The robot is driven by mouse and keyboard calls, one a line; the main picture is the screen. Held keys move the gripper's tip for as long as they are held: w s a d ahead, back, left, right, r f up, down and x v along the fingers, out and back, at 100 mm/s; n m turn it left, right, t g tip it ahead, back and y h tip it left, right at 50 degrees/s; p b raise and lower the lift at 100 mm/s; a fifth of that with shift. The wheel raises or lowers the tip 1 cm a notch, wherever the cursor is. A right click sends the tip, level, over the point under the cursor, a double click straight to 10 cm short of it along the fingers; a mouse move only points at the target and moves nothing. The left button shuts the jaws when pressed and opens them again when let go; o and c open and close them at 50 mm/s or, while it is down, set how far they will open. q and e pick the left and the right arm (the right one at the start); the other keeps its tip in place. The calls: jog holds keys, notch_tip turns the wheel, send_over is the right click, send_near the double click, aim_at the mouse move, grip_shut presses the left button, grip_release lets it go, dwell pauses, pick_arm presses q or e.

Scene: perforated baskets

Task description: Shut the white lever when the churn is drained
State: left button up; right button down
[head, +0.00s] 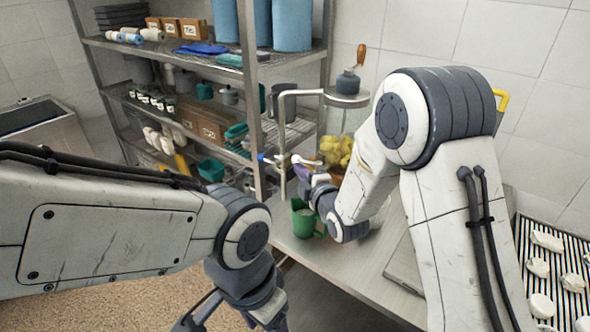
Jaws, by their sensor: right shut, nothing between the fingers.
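The churn (343,118) is a clear glass jar with a dark lid and a wooden crank handle, standing on the counter behind my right arm. Yellow lumps (336,151) lie inside it; whether any liquid remains cannot be told. The white lever (307,162) shows just by the fingertips of my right gripper (300,173). That gripper is shut and empty; whether it touches the lever is unclear. A green jug (303,217) stands on the counter below the gripper. My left gripper (240,318) is low at the bottom edge, partly cut off.
A bent metal pipe (283,130) rises beside the churn, with a blue-tipped tap handle (263,158) to its left. A wire shelf rack (250,95) with boxes and tubs stands behind at left. A striped tray (545,265) with pale lumps is at right. The counter front (340,275) is clear.

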aim_at(306, 162)
pick_arm(q)
jog(key=shift+w+r, duration=0.25)
jog(key=shift+w, duration=0.35)
pick_arm(e)
jog(key=shift+w+d+f, duration=0.1)
jog(key=shift+w+d, duration=0.1)
jog(key=shift+w, duration=0.3)
jog(key=shift+w+d+f, duration=0.1)
jog(key=shift+w+d, duration=0.1)
jog(key=shift+w, duration=0.3)
jog(key=shift+a, duration=0.1)
pick_arm(q)
notch_tip(306, 162, down, 3)
jog(key=b, duration=0.3)
jog(key=shift+f, duration=0.2)
pick_arm(e)
jog(key=shift+w+a, duration=0.2)
jog(key=shift+w, duration=0.4)
